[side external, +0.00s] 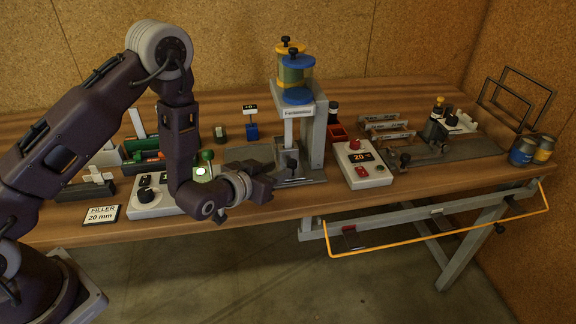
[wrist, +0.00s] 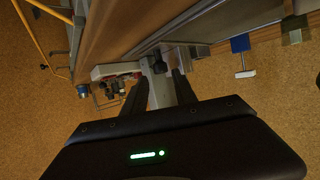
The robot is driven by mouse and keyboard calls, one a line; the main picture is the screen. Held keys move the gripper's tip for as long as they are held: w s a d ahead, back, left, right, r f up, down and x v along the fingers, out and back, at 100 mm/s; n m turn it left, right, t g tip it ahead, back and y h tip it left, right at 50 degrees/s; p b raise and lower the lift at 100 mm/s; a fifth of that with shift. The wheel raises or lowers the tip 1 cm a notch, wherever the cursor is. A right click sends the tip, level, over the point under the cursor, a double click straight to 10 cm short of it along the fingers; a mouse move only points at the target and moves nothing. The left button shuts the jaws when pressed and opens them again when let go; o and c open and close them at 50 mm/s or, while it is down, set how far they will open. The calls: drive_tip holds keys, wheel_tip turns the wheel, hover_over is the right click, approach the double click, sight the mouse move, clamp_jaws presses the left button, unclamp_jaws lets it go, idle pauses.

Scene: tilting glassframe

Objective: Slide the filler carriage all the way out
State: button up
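The filler (side external: 308,110) is a grey column with yellow and blue canisters (side external: 295,75) on top. At its foot, a grey carriage plate (side external: 303,180) with an upright black knob (side external: 291,163) sits on the table. My gripper (side external: 268,180) is low over the table's front edge, just left of and in front of the knob. In the wrist view, two dark fingers stand apart with a grey strip showing between them, and a black knob (wrist: 158,65) lies near the fingertips. The gripper looks open and empty; I cannot tell whether it touches the knob.
A control box with a red button (side external: 355,145) stands right of the filler, and a white box (side external: 155,195) stands left, close to my arm. A "FILLER 20 mm" card (side external: 102,215) lies front left. An orange rail (side external: 440,232) hangs along the front edge.

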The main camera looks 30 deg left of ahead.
sight(289, 165)
drive_tip(key=x, duration=0.6)
clamp_jaws()
idle(1.2)
